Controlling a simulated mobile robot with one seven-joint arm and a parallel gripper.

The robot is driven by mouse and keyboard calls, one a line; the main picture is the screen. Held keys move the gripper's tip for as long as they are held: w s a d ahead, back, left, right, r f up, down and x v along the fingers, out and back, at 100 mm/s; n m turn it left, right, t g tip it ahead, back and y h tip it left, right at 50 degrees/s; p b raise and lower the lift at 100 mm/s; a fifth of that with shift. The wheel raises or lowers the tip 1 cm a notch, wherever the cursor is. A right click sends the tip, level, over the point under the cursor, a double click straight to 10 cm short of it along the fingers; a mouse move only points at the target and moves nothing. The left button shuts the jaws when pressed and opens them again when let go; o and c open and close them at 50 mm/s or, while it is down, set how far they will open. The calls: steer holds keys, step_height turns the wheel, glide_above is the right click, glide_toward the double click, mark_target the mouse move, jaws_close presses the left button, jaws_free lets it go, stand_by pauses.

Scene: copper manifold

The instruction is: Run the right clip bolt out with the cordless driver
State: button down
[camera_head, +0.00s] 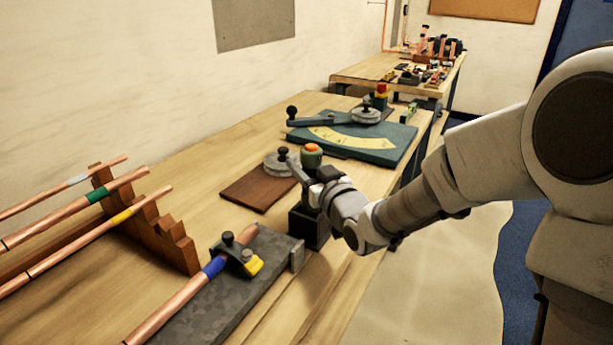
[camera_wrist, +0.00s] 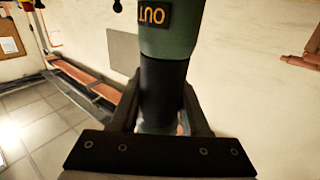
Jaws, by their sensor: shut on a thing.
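The cordless driver (camera_head: 311,158) is upright, with a green body and an orange top. My gripper (camera_head: 316,188) is shut on it. In the wrist view the green driver (camera_wrist: 170,40) shows a yellow "OUT" label, and its black neck lies between the fingers of my gripper (camera_wrist: 162,115). A black block (camera_head: 310,230) is directly below my gripper; I cannot tell whether the driver touches it. A clip with black knobs (camera_head: 229,239) and a yellow part (camera_head: 254,265) sits over a blue-banded copper pipe (camera_head: 180,297). I cannot tell which knob is the right clip bolt.
The clip stands on a dark grey plate (camera_head: 222,303) at the bench front. A stepped wooden rack (camera_head: 150,228) holds copper pipes at left. A brown board (camera_head: 255,188) and a green plate with a yellow scale (camera_head: 390,150) lie behind. Bench (camera_head: 180,165) is bare at back left.

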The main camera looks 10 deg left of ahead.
step_height(320, 180, up, 18)
steer(key=p, duration=0.8)
steer(key=shift+r, duration=0.2)
steer(key=shift+s, duration=0.1)
stand_by(0.4)
